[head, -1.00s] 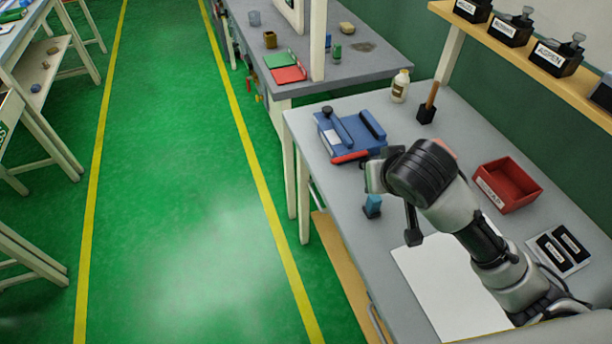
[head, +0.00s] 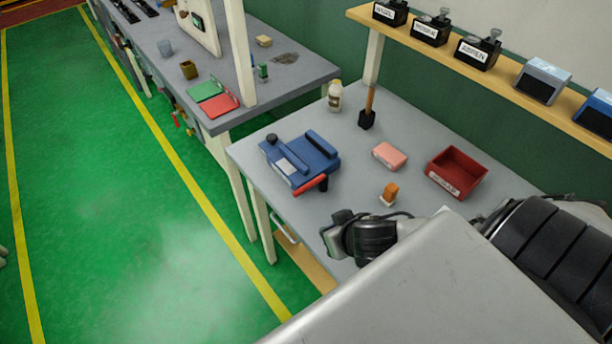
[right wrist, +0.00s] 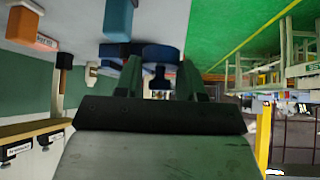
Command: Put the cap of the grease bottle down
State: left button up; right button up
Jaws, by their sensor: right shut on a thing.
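My right gripper (head: 338,236) is over the near left part of the bench, on the near side of the blue vise (head: 300,160). In the right wrist view its fingers (right wrist: 160,85) are shut on a small dark thing, taken as the cap; its outline merges with the blue vise behind. A teal block-like thing (right wrist: 118,18) shows in the wrist view, hidden in the head view. I cannot tell which of these is the grease bottle. My left gripper is not in view.
A small orange and white item (head: 390,190), a pink block (head: 389,156) and a red bin (head: 440,182) stand to the right. My arm hides the bench's near part.

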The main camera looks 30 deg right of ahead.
jog(key=p, duration=0.1)
send_near(302, 204)
jog(key=shift+d+f+p, duration=0.1)
jog(key=shift+f+p, duration=0.35)
jog(key=shift+f, duration=0.25)
jog(key=shift+w+f, duration=0.35)
jog(key=shift+w, duration=0.25)
jog(key=shift+w+d+f+p, duration=0.1)
jog(key=shift+w+f+p, duration=0.1)
jog(key=shift+w+f, duration=0.35)
jog(key=shift+w+d+f+p, duration=0.1)
jog(key=shift+w+f+p, duration=0.15)
jog(key=shift+w, duration=0.45)
jog(key=shift+w+f, duration=0.2)
jog(key=shift+f, duration=0.1)
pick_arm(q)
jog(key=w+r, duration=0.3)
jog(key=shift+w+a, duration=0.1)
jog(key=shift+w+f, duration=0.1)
pick_arm(e)
jog(key=shift+f, duration=0.15)
jog(key=o, duration=0.9)
jog(key=shift+o, duration=0.2)
